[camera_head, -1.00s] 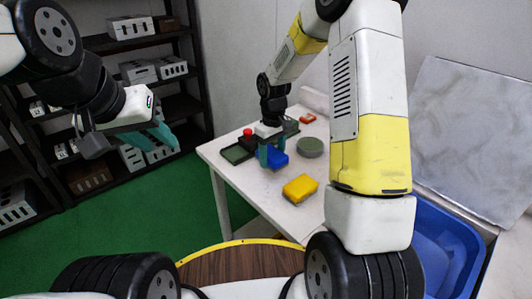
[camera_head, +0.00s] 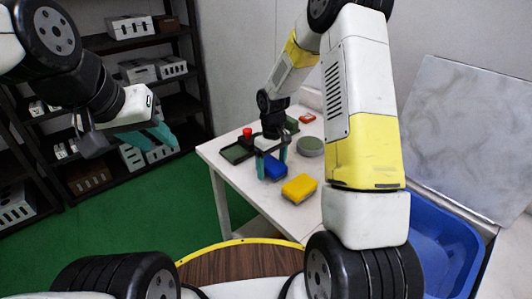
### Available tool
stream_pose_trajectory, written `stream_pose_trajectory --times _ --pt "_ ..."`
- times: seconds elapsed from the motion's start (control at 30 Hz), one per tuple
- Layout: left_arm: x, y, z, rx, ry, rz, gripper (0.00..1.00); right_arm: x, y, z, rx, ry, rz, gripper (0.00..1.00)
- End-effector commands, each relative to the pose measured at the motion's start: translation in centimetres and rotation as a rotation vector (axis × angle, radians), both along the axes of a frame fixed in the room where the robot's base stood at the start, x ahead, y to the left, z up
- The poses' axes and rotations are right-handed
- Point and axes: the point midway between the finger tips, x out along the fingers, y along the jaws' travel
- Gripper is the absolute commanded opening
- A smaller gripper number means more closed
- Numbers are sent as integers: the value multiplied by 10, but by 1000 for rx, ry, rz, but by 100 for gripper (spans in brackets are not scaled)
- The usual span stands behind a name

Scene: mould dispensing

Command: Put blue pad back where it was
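A blue pad (camera_head: 275,170) lies on the white table, behind and to the left of a yellow pad (camera_head: 299,187). My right gripper (camera_head: 272,163) points down over the blue pad. Its two teal fingers stand apart, one at the left of the pad and one at its back right. The gripper looks open, and I see no clear grip on the pad. My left gripper (camera_head: 160,136) is in the air at the left, in front of the shelves, away from the table. Its teal fingers overlap in this view, so its opening is hard to judge.
On the white table (camera_head: 230,178) are a dark green tray (camera_head: 236,154), a red knob (camera_head: 247,132), a round grey-green dish (camera_head: 310,146) and a small red item (camera_head: 307,117). A blue bin (camera_head: 445,245) is at the right. Dark shelves (camera_head: 185,100) hold grey boxes.

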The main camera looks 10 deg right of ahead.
Motion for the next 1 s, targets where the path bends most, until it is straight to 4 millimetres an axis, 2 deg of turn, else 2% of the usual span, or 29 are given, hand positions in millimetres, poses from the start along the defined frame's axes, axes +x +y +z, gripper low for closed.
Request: stream_pose_trajectory --times 0.17,0.27,0.7,1.0 --pt "0 0 0 0 0 0 36 0 0 1 0 0 0 81" --pt "0 0 0 0 0 0 36 0 0 9 0 -1 0 81" --pt "0 0 0 0 0 0 36 0 0 97 0 -4 -1 81" --pt "0 0 0 0 0 0 36 -3 -1 130 1 -11 -8 81"
